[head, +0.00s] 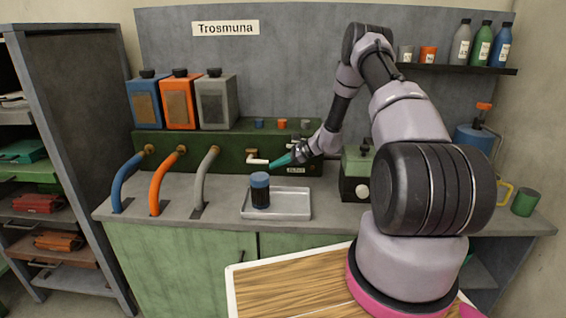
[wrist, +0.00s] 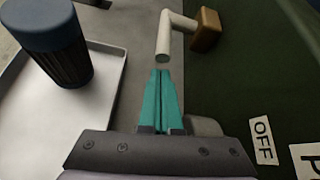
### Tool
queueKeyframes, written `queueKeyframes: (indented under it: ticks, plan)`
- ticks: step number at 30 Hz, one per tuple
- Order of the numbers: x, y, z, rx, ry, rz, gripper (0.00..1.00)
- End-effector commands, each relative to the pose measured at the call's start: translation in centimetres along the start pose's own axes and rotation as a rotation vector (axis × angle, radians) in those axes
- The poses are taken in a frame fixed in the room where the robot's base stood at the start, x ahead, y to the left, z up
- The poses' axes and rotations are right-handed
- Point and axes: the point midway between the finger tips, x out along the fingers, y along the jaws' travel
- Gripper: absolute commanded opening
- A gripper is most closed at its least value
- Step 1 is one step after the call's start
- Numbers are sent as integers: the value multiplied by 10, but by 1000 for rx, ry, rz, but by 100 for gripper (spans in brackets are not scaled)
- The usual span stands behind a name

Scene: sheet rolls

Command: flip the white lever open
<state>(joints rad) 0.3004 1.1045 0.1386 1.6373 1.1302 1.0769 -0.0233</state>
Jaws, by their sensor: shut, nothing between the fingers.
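The white lever (head: 257,161) is on the front of the dark green machine housing, and its bar points right in the head view. In the wrist view the white lever (wrist: 164,42) is bent, joins a brass block (wrist: 207,31), and has its free end toward my fingers. My gripper (head: 273,163) has teal fingers pressed together, with nothing between them. In the wrist view the tips of my gripper (wrist: 160,72) lie just short of the lever's free end. A small gap seems to show, but I cannot tell for certain whether they touch.
A grey tray (head: 292,204) holding a dark jar with a blue lid (head: 260,190) stands on the counter below. Blue, orange and grey hoses (head: 204,178) run down at the left. An OFF label (wrist: 263,138) is on the green panel. A green machine (head: 357,172) stands right.

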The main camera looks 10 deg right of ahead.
Motion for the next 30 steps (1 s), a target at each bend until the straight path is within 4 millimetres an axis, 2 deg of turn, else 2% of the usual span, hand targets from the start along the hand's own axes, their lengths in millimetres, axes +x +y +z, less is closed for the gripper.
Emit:
queueKeyframes:
  ticks: [14,30]
  plan:
    - [2,0,1,-1,7,1,0]
    - [-3,-2,9,-8,97,17,0]
